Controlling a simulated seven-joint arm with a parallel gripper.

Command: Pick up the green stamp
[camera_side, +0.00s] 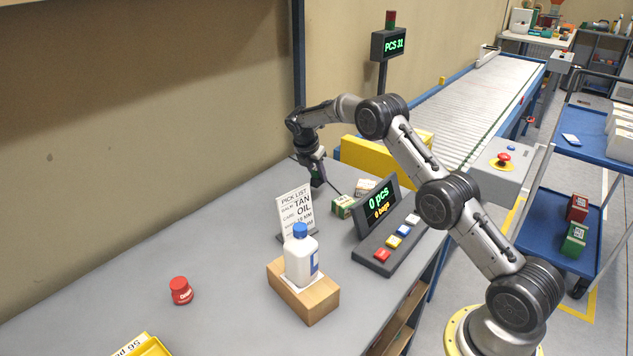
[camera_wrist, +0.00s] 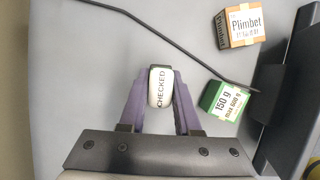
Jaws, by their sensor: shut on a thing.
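My gripper (camera_side: 315,172) is shut on the green stamp, at the back of the grey bench near the wall. In the side view only a small dark green part of the stamp shows between the fingers. In the wrist view the white top of the stamp (camera_wrist: 160,87), marked CHECKED, sits between the two fingertips of my gripper (camera_wrist: 160,88). The fingers hide its sides. I cannot tell whether its base touches the bench.
A green-and-white box (camera_side: 342,206) and a Plimbet box (camera_wrist: 239,26) lie close to the right. A dark cable (camera_wrist: 185,45) runs past the stamp. The pick list sign (camera_side: 296,212), white bottle (camera_side: 301,262) on a wooden block and counter display (camera_side: 377,208) stand nearer the front.

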